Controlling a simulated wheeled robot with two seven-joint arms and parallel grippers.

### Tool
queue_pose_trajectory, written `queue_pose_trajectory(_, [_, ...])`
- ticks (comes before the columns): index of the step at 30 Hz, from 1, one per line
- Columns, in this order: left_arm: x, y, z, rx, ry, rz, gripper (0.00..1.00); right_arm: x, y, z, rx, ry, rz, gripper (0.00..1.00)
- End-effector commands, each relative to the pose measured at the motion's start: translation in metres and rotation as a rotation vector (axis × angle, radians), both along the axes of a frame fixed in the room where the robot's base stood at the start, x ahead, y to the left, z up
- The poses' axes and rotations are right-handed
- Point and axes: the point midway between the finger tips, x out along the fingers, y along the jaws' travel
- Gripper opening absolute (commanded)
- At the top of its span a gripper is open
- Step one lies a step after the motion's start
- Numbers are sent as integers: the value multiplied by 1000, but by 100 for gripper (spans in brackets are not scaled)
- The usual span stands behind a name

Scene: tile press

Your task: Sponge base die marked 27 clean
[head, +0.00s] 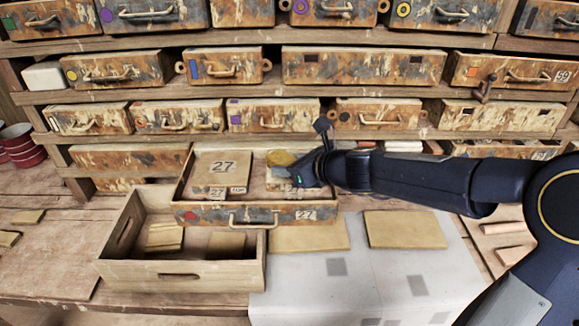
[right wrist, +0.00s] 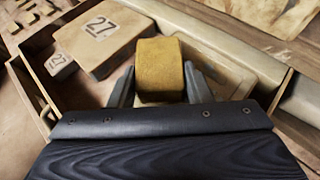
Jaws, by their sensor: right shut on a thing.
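My right gripper (head: 293,172) is shut on a yellow sponge (head: 280,158), which sits between its fingers in the right wrist view (right wrist: 160,68). It holds the sponge over the right part of the open drawer (head: 262,218) marked 27. A pale slab (right wrist: 212,88) lies under the sponge, mostly hidden by sponge and gripper; I cannot read a mark on it or tell whether the sponge touches it. A tan block (head: 222,165) marked 27 lies in the drawer's left part, with a small tag marked 27 (head: 217,194) near it. My left gripper is out of view.
A wooden crate (head: 190,278) with several tan pieces stands in front of the drawer. Shelves of closed, stained drawers (head: 275,117) rise behind.

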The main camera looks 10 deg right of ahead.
Motion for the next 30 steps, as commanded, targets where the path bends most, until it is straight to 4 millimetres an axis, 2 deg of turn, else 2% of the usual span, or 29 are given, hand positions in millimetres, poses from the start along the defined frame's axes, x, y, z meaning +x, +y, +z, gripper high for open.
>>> queue_pose_trajectory(3, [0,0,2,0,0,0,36,6,-2,-1,-1,3,-1,25])
queue_pose_trajectory(11, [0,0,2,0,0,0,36,5,-2,-1,0,1,-1,25])
queue_pose_trajectory(23, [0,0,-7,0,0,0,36,-19,5,-2,0,1,1,25])
queue_pose_trajectory(30, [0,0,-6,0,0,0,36,-20,6,-2,0,3,1,25])
